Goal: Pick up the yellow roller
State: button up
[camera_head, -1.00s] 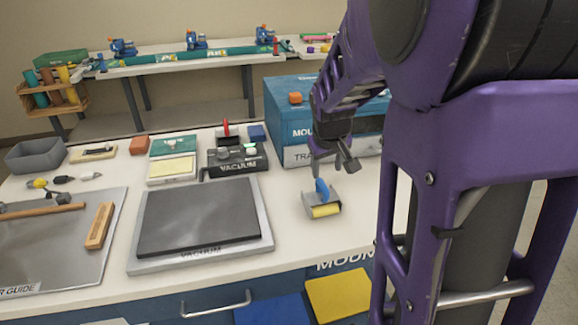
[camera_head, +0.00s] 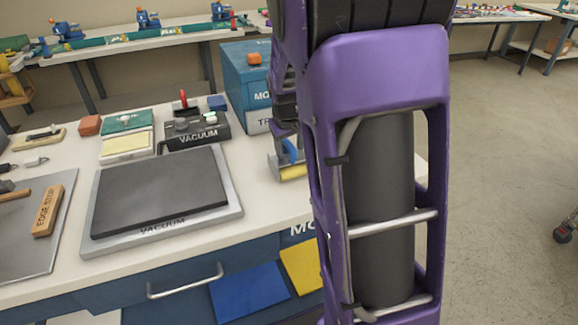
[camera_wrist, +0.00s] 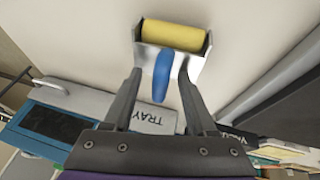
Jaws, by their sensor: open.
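The yellow roller (camera_wrist: 173,36) lies on the white bench top, set in a grey metal holder with a blue handle (camera_wrist: 162,76). In the head view, the yellow roller (camera_head: 293,173) is partly hidden by my purple arm. My gripper (camera_wrist: 160,74) is open, with one dark finger on each side of the blue handle. The handle shows between the fingertips, and I cannot tell whether either finger touches it. In the head view my gripper is mostly hidden behind the arm.
A blue box (camera_head: 244,72) stands behind the roller. A black vacuum pad (camera_head: 160,190) on a grey plate lies to the left, with a vacuum unit (camera_head: 195,130) behind it. Blue and yellow sheets (camera_head: 249,291) are below the bench's front edge.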

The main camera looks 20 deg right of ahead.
grip_shut()
dwell(1.4)
